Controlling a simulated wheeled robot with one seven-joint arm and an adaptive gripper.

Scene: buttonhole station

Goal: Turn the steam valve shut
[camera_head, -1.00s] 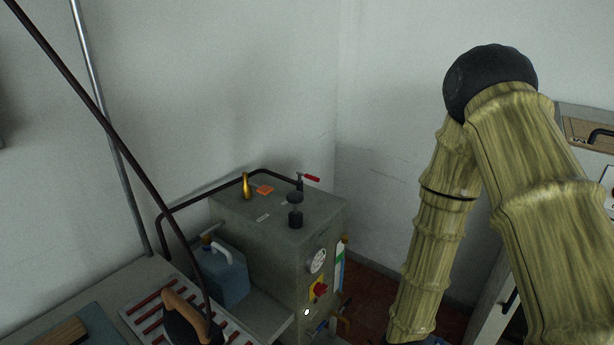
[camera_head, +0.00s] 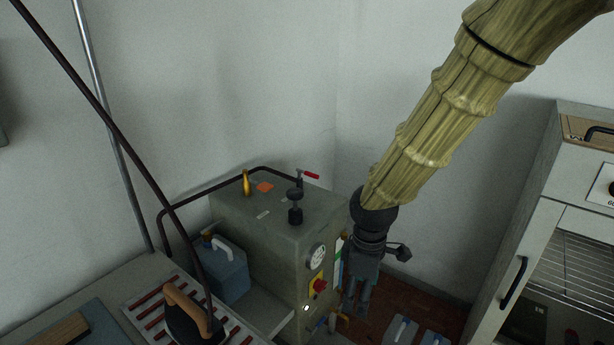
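The grey-green steam boiler (camera_head: 258,223) stands in the corner. On its top are a black round-knobbed valve (camera_head: 295,206) on a short stem and a fitting with a red lever (camera_head: 310,175) behind it, joined to the dark pipe. I cannot tell for certain which is the steam valve, or how far it is turned. My gripper (camera_head: 357,306) hangs to the right of the boiler's front, fingers pointing down, below the level of the boiler top. It touches neither fitting. Its fingers look apart, with nothing between them.
The boiler front carries a gauge (camera_head: 317,256) and a red-and-yellow switch (camera_head: 319,286). A blue-grey jug (camera_head: 222,270) stands left of the boiler. An iron (camera_head: 190,318) rests on a rack at front left. A white cabinet (camera_head: 539,225) stands right. A brass bottle (camera_head: 247,184) stands on the boiler.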

